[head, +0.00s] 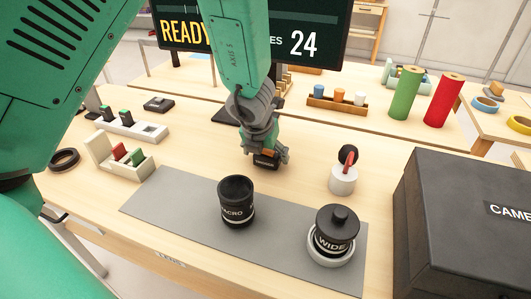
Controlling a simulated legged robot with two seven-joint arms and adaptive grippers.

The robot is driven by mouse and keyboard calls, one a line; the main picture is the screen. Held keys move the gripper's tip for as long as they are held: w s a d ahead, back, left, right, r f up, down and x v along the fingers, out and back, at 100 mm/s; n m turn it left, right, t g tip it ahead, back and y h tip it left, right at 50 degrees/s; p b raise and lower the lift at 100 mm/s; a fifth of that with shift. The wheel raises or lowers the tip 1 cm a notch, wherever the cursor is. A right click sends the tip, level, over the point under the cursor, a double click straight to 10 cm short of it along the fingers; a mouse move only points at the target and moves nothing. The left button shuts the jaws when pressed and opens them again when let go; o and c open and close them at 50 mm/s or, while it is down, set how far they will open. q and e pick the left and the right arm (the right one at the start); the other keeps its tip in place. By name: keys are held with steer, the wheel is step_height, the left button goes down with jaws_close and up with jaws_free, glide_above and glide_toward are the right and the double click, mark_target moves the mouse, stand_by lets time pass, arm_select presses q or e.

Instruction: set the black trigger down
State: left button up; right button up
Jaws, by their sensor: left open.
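My left gripper (266,152) points down over the wooden table, just behind the grey mat. It is open. A small dark block with pale lettering, which looks like the black trigger (264,162), is at its fingertips, at or close to the tabletop. The fingers hide part of the block, and I cannot tell whether they touch it. My right gripper is not in view.
The grey mat (180,203) holds a black MACRO lens (237,203) and a WIDE lens (334,232). A white pot (343,180) stands right of the gripper. A black case (470,225) fills the right. A white holder (137,129) and divided tray (104,156) stand left.

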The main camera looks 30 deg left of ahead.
mark_target(269, 153)
arm_select(q)
steer(key=shift+d+r, duration=0.2)
steer(key=shift+d, duration=0.05)
steer(key=p+v, duration=0.1)
steer(key=v, duration=0.1)
steer(key=d+p+v, duration=0.1)
steer(key=v, duration=0.1)
steer(key=shift+r, duration=0.3)
steer(key=p+v, duration=0.3)
steer(key=v, duration=0.4)
steer(key=shift+s+r+p, duration=0.2)
steer(key=shift+s+p, duration=0.1)
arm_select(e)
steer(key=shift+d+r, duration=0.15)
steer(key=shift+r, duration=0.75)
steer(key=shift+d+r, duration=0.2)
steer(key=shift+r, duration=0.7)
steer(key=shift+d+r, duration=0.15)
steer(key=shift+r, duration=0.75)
arm_select(q)
steer(key=shift+a, duration=0.3)
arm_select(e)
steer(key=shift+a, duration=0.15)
